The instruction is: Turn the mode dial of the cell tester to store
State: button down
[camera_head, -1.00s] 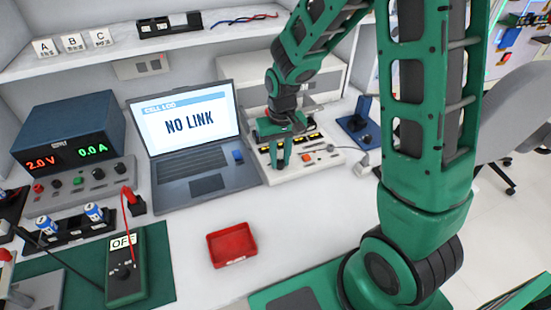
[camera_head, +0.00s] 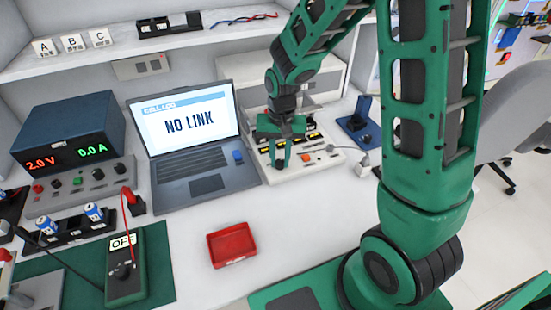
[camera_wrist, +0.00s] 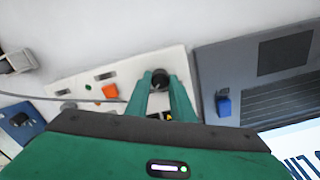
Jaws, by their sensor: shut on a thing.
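The cell tester (camera_head: 322,164) is a pale, low panel box to the right of the laptop, and it also shows in the wrist view (camera_wrist: 131,69). Its dark round dial (camera_wrist: 160,79) sits between my two green fingertips in the wrist view. My gripper (camera_head: 281,160) points down over the left part of the tester and is shut on the dial; it also shows in the wrist view (camera_wrist: 160,83). The dial's mode marks are too small or hidden to read. An orange button (camera_wrist: 110,90) lies beside my fingers on the panel.
The laptop (camera_head: 205,185) reads "NO LINK" and stands close left of the tester. A red tray (camera_head: 232,245) lies in front. A blue-based stand (camera_head: 357,128) and a cable plug (camera_head: 363,159) are to the right. The white bench between tray and tester is clear.

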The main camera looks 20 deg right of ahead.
aim_at(280, 161)
jog(key=shift+s+f, duration=0.1)
jog(key=shift+s, duration=0.15)
jog(key=c, duration=1.5)
grip_release()
jog(key=shift+c, duration=0.2)
jog(key=shift+w, duration=0.1)
notch_tip(280, 161, up, 11)
jog(key=shift+f, duration=0.1)
jog(key=s+d+r+m, duration=0.1)
jog(key=s+d+r, duration=0.4)
jog(key=s+d, duration=1.1)
jog(key=s, duration=0.9)
jog(key=shift+d+m, duration=0.2)
jog(key=shift+m, duration=0.1)
